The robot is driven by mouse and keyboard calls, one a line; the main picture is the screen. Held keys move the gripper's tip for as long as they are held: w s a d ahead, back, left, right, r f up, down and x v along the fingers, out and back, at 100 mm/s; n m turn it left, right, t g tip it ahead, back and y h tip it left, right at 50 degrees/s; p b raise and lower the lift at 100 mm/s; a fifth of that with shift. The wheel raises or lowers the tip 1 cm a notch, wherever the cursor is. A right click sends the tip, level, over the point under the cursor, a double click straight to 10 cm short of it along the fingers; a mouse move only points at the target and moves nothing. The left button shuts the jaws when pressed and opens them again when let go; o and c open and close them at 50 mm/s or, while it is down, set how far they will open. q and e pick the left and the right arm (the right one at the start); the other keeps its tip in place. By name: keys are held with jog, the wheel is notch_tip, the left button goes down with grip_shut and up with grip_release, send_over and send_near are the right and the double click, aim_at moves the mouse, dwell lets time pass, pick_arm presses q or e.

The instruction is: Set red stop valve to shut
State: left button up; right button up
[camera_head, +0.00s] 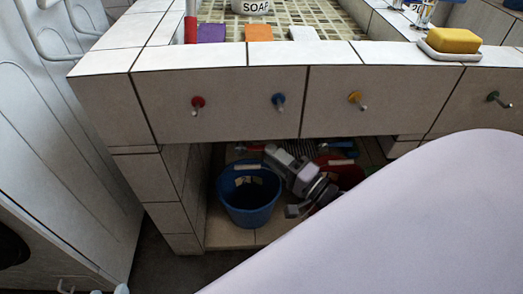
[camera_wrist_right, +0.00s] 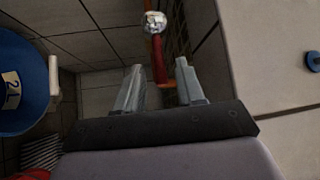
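A red-based knob (camera_head: 198,101) sits on the tiled sink front at the left, with a short pale stem. In the right wrist view, a red pipe or handle (camera_wrist_right: 159,62) with a shiny metal ball at its end stands beyond my right gripper (camera_wrist_right: 159,67). I cannot tell which of these red parts is the stop valve. The right gripper is open and empty; the red part appears between its fingers, apparently beyond them. In the head view the right gripper (camera_head: 272,152) reaches under the sink front. Small pale tips at the bottom left may be my left gripper (camera_head: 110,290).
A blue bucket (camera_head: 249,195) stands in the opening below, beside my right gripper. A red container (camera_head: 345,172) is partly hidden behind my arm. A yellow sponge (camera_head: 453,40) lies above.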

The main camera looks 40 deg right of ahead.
aim_at(261, 146)
jog(key=shift+b+x, duration=0.45)
jog(key=shift+x, duration=1.8)
grip_shut()
